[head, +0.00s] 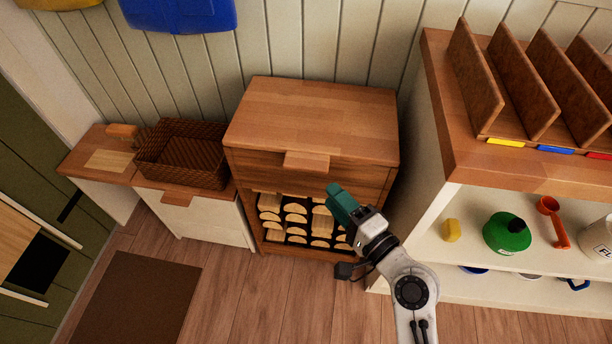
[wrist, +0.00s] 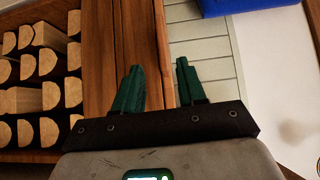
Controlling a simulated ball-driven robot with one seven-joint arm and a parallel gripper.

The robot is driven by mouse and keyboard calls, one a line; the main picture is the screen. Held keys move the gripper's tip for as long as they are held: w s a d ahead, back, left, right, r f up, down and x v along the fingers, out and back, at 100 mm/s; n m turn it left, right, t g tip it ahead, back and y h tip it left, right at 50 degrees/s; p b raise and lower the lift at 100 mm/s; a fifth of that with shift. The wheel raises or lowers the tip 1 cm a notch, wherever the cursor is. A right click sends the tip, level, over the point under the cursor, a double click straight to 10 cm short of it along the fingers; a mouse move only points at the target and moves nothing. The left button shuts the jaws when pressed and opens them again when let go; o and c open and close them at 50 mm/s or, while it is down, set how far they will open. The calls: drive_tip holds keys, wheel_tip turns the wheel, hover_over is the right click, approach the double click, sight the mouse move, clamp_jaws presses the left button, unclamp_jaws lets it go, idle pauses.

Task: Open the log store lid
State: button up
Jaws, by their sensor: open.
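The log store (head: 245,180) is a wooden cabinet against the wall, with cut logs (head: 296,218) stacked in its open front. Its wooden lid (head: 310,110) lies flat and closed on top. A small wooden tab handle (head: 306,160) sticks out from the lid's front edge. My gripper (head: 336,200), with green fingers, is in front of the cabinet, to the right of and below the tab in the picture. In the wrist view my gripper (wrist: 158,76) is open and empty, with its fingers over the wooden front (wrist: 115,50) and its edge. I cannot make out the tab there.
A low white cabinet with a wicker basket (head: 182,152) stands at the left. A shelf unit (head: 440,130) with wooden dividers stands close on the right, holding a green container (head: 507,233) and an orange scoop (head: 553,220). A brown mat (head: 135,298) lies on the floor.

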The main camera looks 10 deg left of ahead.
sight(310, 172)
drive_tip(key=x, duration=1.1)
drive_tip(key=shift+r+p, duration=0.2)
drive_tip(key=shift+p, duration=0.1)
drive_tip(key=shift+c, duration=0.2)
clamp_jaws()
